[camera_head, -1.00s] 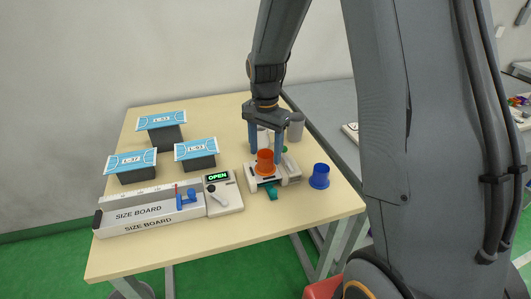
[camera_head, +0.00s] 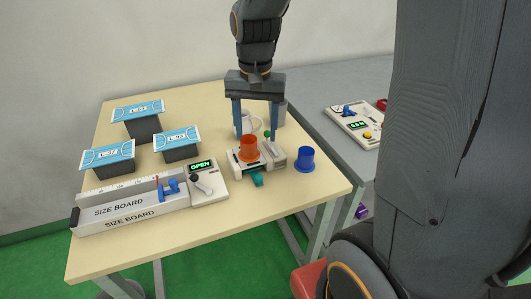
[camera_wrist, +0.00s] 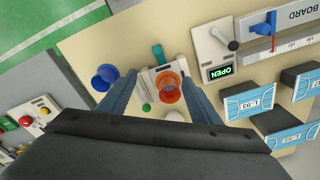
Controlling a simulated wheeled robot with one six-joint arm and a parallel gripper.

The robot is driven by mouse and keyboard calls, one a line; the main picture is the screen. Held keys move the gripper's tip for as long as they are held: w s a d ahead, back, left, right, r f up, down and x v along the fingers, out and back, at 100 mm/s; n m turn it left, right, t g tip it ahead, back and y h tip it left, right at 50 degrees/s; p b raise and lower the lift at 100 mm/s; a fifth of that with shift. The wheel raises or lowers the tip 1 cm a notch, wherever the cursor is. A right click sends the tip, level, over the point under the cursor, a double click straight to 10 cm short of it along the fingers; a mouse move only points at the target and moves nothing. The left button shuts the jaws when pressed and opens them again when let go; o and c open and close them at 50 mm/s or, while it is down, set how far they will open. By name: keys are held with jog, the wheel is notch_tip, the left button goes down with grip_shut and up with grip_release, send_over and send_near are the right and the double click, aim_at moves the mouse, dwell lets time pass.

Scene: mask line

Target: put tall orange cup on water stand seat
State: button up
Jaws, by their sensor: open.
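The orange cup (camera_head: 249,149) stands upright on the white water stand (camera_head: 273,155), which has a teal part (camera_head: 257,179) at its front and a green knob (camera_head: 267,134). In the wrist view the orange cup (camera_wrist: 168,89) lies between the lines of my two fingers, over the stand (camera_wrist: 151,75). My gripper (camera_head: 255,131) is open and empty, its fingers spread above and behind the cup, apart from it. A blue cup (camera_head: 304,160) stands on the table right of the stand; it also shows in the wrist view (camera_wrist: 104,77).
A white mug (camera_head: 253,122) and a grey cylinder (camera_head: 279,112) stand behind the stand. Left are the size board (camera_head: 130,209), a box showing OPEN (camera_head: 209,188) and blue-topped blocks (camera_head: 107,154). A control panel (camera_head: 353,124) is on the grey table. The front table strip is clear.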

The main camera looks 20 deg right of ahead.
jog(key=s+f+n, duration=0.5)
jog(key=s, duration=0.5)
jog(key=shift+n+t, duration=0.3)
